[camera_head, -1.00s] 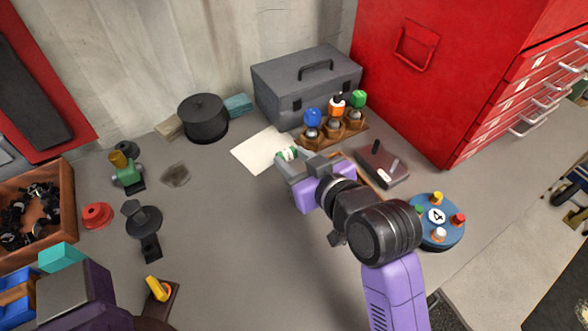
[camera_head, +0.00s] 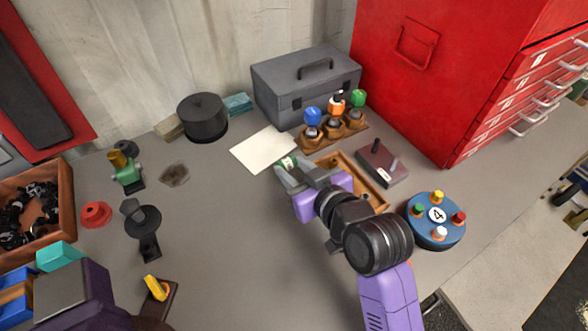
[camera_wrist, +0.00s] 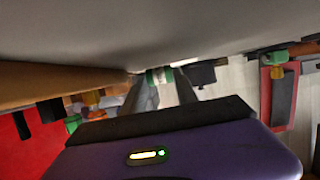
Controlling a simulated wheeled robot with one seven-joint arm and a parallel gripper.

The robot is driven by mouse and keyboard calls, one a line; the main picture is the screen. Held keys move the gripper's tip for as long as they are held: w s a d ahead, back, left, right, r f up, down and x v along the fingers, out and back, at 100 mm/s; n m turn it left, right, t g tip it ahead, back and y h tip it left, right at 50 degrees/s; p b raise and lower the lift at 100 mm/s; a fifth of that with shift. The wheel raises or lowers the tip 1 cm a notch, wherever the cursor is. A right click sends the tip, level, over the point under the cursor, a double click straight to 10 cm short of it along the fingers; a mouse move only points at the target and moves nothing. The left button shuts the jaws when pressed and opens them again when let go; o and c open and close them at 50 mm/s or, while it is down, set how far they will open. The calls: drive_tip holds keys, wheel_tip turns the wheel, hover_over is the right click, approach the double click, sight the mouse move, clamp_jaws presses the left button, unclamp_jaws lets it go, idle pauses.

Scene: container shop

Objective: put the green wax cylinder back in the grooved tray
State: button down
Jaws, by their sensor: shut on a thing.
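The green wax cylinder (camera_head: 287,162), with a white band, is between the fingertips of my gripper (camera_head: 288,168), which is shut on it. In the wrist view, the cylinder (camera_wrist: 160,76) sits between the two grey fingers, close to the table surface. Whether it touches the table I cannot tell. The wooden tray (camera_head: 369,187) lies just right of my gripper on the table. My gripper and wrist hide its left and near part, and its grooves are not clear. A wooden edge also shows at the left of the wrist view (camera_wrist: 60,80).
A wooden stand (camera_head: 333,136) with blue, orange and green-topped items is behind the tray. A dark box with levers (camera_head: 383,165) and a blue round board (camera_head: 436,226) are right of it. White paper (camera_head: 263,149) lies behind my gripper.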

drive_tip(key=c, duration=1.2)
unclamp_jaws()
wheel_tip(320, 180, down, 2)
drive_tip(key=shift+s, duration=0.15)
drive_tip(key=shift+c, duration=0.2)
drive_tip(key=shift+r+p, duration=0.35)
drive_tip(key=shift+r, duration=0.2)
drive_tip(key=shift+s+d, duration=0.2)
drive_tip(key=shift+d, duration=0.05)
drive_tip(key=v, duration=0.5)
drive_tip(key=r+b+v, duration=0.1)
drive_tip(key=v, duration=0.5)
drive_tip(key=shift+r, duration=0.25)
